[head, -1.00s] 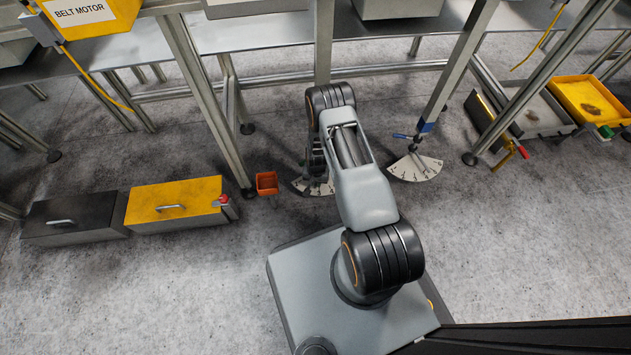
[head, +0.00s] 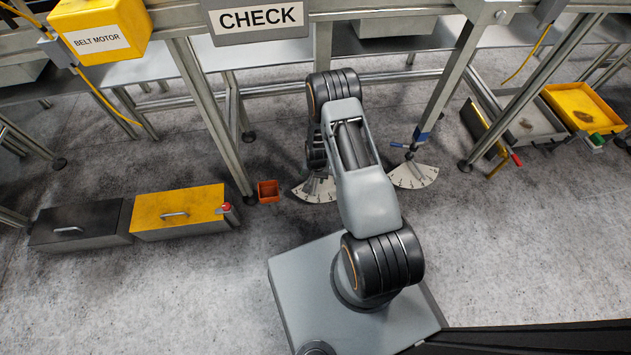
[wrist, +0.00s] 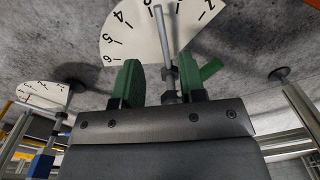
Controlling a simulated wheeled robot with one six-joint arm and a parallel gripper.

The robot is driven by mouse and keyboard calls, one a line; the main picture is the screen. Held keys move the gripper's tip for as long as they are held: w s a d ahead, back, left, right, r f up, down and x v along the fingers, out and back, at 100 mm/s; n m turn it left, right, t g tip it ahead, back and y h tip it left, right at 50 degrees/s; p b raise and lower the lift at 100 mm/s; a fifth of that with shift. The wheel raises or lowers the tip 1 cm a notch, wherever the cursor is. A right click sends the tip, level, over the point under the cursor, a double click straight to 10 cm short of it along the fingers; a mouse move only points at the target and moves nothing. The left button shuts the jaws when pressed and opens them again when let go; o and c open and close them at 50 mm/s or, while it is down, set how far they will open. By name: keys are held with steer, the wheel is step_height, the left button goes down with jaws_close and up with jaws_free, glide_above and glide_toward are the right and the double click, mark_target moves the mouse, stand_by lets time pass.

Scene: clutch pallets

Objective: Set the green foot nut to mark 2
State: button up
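In the wrist view, my gripper (wrist: 160,82) has two dark green fingers standing apart, with a grey threaded stem (wrist: 171,85) between them, nearer the right finger. A green lever (wrist: 210,69), apparently part of the green foot nut, sticks out beside the right finger. A thin grey rod (wrist: 161,30) reaches over the white numbered dial (wrist: 130,38), to the right of its 4. I cannot tell its exact mark. In the head view this dial (head: 314,190) shows partly behind my arm, which hides the gripper and nut.
A second dial (head: 414,176) lies at the blue-marked foot (head: 421,136) to the right. A small orange bin (head: 268,191) stands left of the first dial. Yellow (head: 178,210) and black (head: 77,223) boxes sit farther left. Frame legs stand close around.

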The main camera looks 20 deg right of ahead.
steer(key=shift+r+p, duration=0.55)
steer(key=shift+r, duration=1.55)
steer(key=shift+c, duration=0.4)
